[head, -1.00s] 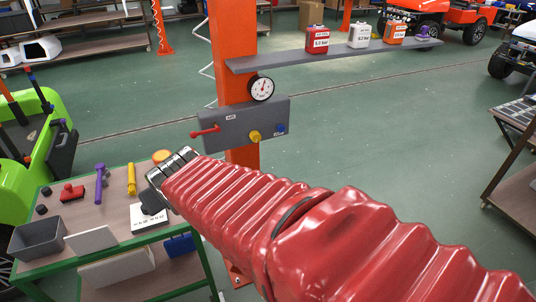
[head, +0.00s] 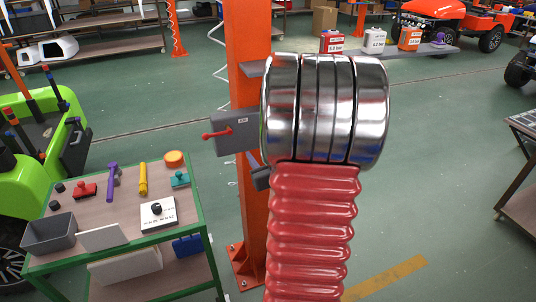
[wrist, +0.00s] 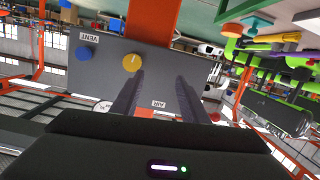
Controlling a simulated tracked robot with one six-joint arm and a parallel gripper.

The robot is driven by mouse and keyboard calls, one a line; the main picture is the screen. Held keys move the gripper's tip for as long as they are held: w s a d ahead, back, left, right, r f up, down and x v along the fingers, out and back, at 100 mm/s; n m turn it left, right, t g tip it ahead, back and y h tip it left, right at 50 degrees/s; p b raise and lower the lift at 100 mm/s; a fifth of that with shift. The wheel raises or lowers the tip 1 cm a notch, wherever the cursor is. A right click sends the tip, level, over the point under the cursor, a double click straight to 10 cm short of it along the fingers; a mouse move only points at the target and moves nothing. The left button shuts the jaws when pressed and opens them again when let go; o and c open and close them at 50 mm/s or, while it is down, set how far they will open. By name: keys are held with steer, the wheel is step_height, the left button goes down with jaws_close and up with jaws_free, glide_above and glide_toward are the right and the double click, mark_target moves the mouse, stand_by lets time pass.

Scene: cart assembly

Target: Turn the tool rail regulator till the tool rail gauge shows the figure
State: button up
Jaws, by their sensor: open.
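The grey tool rail box (head: 236,134) is mounted on the orange post, with a red lever (head: 217,133) on its left; my arm covers the rest of it and the gauge. In the wrist view the box face (wrist: 105,77) shows upside down, with a yellow knob (wrist: 132,62) and a blue knob (wrist: 84,53) by the VENT label. A round white piece (wrist: 103,106), perhaps the gauge, is mostly hidden and unreadable. My gripper (wrist: 161,76) is open in front of the box. The yellow knob is beside the tip of its left finger, not between the fingers.
A green-framed cart (head: 130,237) with tools and a white card (head: 157,215) stands at the lower left.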

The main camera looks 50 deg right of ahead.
steer(key=s+d+f+m+t+h, duration=0.1)
steer(key=s+d, duration=0.2)
steer(key=s, duration=0.2)
steer(key=shift+s+d+f+t, duration=0.2)
steer(key=shift+f+t, duration=0.05)
steer(key=shift+t, duration=0.05)
steer(key=shift+w, duration=0.15)
